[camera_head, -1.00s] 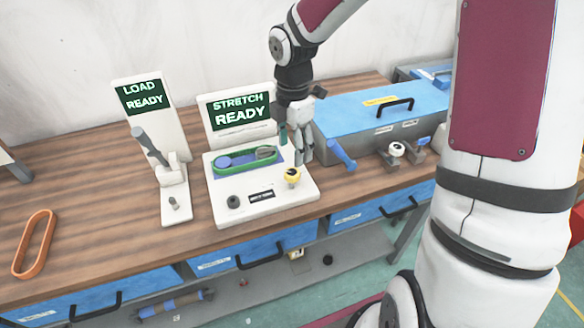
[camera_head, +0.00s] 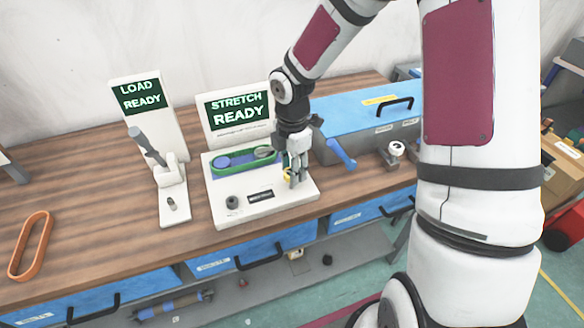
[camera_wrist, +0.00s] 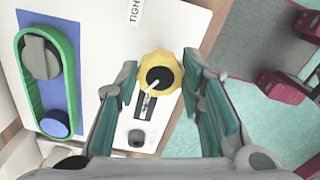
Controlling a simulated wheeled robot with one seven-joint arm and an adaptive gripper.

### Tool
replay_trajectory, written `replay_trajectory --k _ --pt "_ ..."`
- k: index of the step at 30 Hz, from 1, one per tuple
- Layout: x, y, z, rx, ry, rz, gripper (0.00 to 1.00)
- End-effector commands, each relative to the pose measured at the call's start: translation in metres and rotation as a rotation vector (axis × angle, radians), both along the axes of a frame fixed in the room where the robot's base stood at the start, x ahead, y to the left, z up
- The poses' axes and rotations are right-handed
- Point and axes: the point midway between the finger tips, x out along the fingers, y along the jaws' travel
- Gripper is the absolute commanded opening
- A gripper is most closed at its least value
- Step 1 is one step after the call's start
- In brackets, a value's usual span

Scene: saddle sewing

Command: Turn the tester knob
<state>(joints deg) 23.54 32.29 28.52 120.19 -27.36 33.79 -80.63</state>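The tester is a white sloped panel (camera_head: 220,210) on the bench, with an upright screen (camera_head: 238,110) reading "STRETCH READY". Its yellow scalloped knob (camera_wrist: 174,88) has a black centre with a pale pointer line. In the head view the knob (camera_head: 287,175) is mostly hidden by my gripper (camera_head: 292,180). In the wrist view my gripper (camera_wrist: 160,66) is open, with one teal-padded finger on each side of the knob and gaps visible; contact cannot be told. A green belt (camera_head: 243,151) loops around two pulleys on a blue plate. A small black knob (camera_head: 232,202) stands front left.
A white "LOAD READY" unit (camera_head: 141,98) with a grey lever stands left of the tester. An orange belt (camera_head: 28,246) lies at the far left. A blue-handled tool (camera_head: 341,153) and blue-grey box (camera_head: 352,112) are close on the right. Wood left of the units is mostly clear.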

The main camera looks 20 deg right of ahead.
Motion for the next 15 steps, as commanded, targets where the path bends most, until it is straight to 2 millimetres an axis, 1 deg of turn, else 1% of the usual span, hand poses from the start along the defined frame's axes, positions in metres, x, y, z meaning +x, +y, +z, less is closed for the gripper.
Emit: replay_trajectory --k 1,2,3,11,15 --pt "-0.0003 -0.0001 -0.0001 0.0 0.001 0.0 0.15" --pt "-0.0003 -0.0001 -0.0001 0.0 0.001 0.0 0.08" --pt "-0.0003 -0.0001 -0.0001 0.0 0.001 0.0 0.08" --pt "-0.0005 -0.0001 0.0 0.0 0.001 -0.018 0.08" --pt "-0.0008 0.0 0.0002 0.0 0.002 -0.067 0.08"
